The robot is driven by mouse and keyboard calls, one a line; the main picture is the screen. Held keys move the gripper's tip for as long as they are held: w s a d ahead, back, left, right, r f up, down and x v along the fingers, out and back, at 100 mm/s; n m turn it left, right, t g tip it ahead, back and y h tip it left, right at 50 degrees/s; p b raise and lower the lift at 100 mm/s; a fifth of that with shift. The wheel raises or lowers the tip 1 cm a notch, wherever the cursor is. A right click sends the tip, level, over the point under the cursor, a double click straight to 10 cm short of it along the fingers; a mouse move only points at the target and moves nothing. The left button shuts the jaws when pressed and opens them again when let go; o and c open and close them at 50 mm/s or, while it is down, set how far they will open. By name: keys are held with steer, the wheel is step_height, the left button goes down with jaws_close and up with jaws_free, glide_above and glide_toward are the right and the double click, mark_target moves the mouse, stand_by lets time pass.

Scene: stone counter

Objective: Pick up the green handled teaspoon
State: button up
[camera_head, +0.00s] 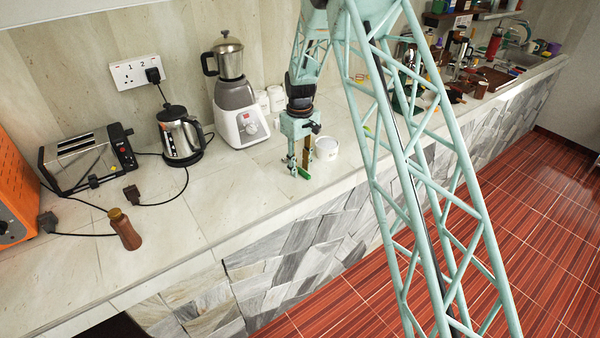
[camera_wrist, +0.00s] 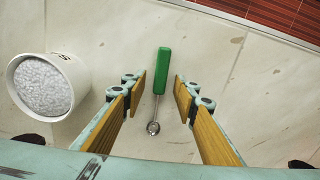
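The green handled teaspoon (camera_wrist: 161,74) lies on the stone counter, its green handle toward the top of the wrist view and its metal bowl toward the bottom. In the wrist view my gripper (camera_wrist: 158,88) is open, with one wooden-faced finger on each side of the spoon and neither touching it. In the head view my gripper (camera_head: 298,170) points down close to the counter, and a bit of the green handle (camera_head: 304,173) shows beside the fingertips. The fingers hide the rest of the spoon there.
A white tub of white grains (camera_wrist: 44,88) stands close to my gripper's left finger in the wrist view; the head view shows it right of my gripper (camera_head: 327,149). A blender (camera_head: 238,100), kettle (camera_head: 180,137), toaster (camera_head: 88,160) and brown bottle (camera_head: 125,230) stand left. The counter's front edge is near.

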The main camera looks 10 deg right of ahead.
mark_target(300, 169)
steer(key=shift+c, duration=0.6)
steer(key=c, duration=0.7)
steer(key=shift+r, duration=0.15)
steer(key=shift+r, duration=1.6)
steer(key=shift+s+r, duration=0.1)
steer(key=shift+s, duration=0.15)
steer(key=s+r, duration=0.1)
steer(key=s, duration=1.4)
steer(key=shift+s+a+r+p, duration=0.2)
steer(key=shift+s+a+p, duration=0.1)
steer(key=shift+a, duration=0.15)
steer(key=shift+w, duration=0.1)
